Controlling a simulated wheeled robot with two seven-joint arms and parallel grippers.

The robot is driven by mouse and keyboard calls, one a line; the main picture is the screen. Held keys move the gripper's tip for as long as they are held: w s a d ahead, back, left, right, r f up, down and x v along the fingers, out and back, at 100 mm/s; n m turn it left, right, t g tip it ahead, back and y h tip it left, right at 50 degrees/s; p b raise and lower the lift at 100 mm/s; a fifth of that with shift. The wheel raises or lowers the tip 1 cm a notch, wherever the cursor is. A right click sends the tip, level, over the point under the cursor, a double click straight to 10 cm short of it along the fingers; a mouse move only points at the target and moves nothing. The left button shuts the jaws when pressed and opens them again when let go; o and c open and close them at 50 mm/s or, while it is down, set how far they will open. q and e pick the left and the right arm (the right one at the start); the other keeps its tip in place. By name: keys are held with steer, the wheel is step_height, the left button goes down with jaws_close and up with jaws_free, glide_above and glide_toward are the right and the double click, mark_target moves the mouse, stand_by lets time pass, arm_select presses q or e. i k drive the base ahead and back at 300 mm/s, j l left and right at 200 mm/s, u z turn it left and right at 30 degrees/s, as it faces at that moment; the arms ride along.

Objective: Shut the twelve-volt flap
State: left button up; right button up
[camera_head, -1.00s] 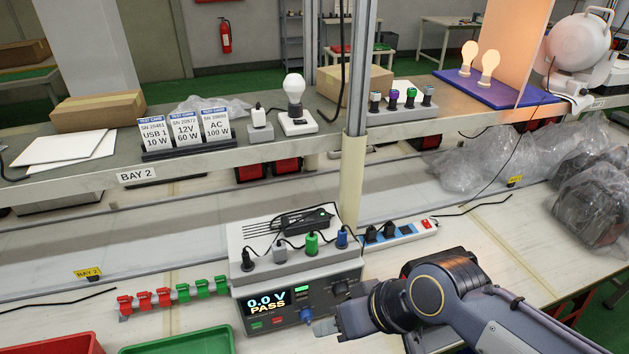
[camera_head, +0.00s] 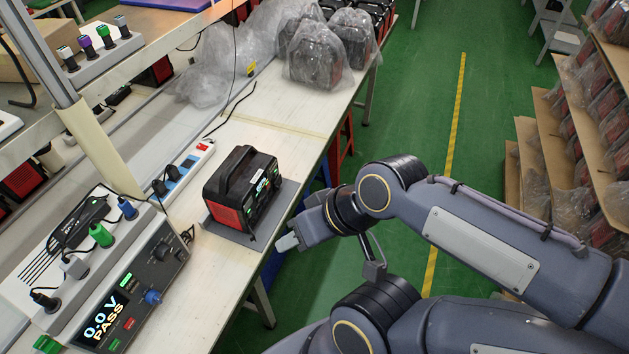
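A black and red power station (camera_head: 226,205) with a top handle stands on a grey plate (camera_head: 225,232) on the bench. Its front panel (camera_head: 263,192) faces right, with a small lit green display. The panel is seen at a steep angle, and the twelve-volt flap is too small to make out. My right gripper (camera_head: 288,242) is just off the bench edge, right of and below the power station in the picture, apart from it. I cannot tell whether its fingers are open or shut. My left gripper is not in view.
A tester (camera_head: 137,300) reading "0.0 V PASS" stands at the left, with plugs on top. A power strip (camera_head: 185,170) lies behind the power station. Bagged units (camera_head: 315,55) sit at the bench's far end. A green-floored aisle (camera_head: 420,120) is free; shelves (camera_head: 590,130) stand right.

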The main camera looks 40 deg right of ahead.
mark_target(233, 195)
steer(key=z, duration=0.85)
steer(key=j+z, duration=0.3)
steer(key=j, duration=0.15)
steer(key=l+u, duration=0.8)
steer(key=l, duration=0.25)
